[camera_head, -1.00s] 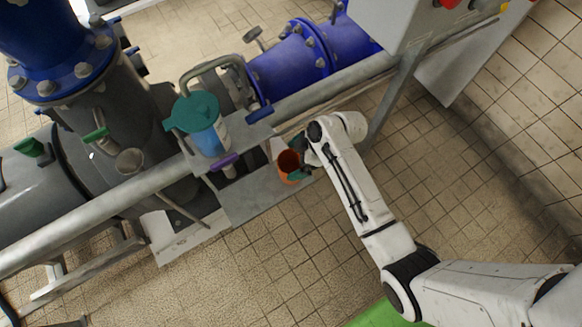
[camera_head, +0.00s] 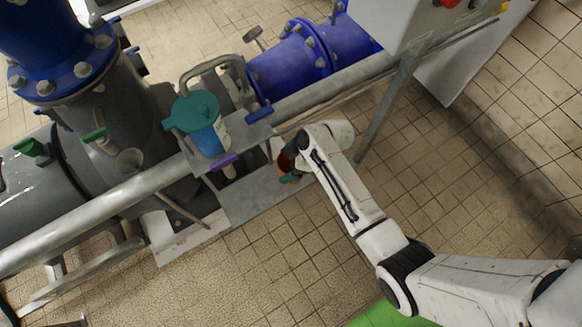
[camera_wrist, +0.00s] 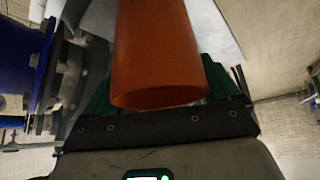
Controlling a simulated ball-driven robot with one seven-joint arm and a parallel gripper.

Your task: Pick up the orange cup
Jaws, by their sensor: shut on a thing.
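The orange cup (camera_wrist: 160,55) is large in the wrist view, between the green fingers of my gripper (camera_wrist: 158,82). The fingers are shut on it from both sides, and its upper end runs out of the picture. In the head view the orange cup (camera_head: 285,161) is small and dark, close to the grey metal plate beside the pipes. My arm covers part of it there. My gripper (camera_head: 290,177) shows there only as a bit of green at the cup. I cannot tell whether the cup touches the plate.
A blue jug with a teal top (camera_head: 207,132) stands on a small grey ledge left of the cup. A purple item (camera_head: 223,161) is at the ledge's front. A grey pipe rail (camera_head: 330,88) runs behind. Tiled floor (camera_head: 285,265) lies open in front.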

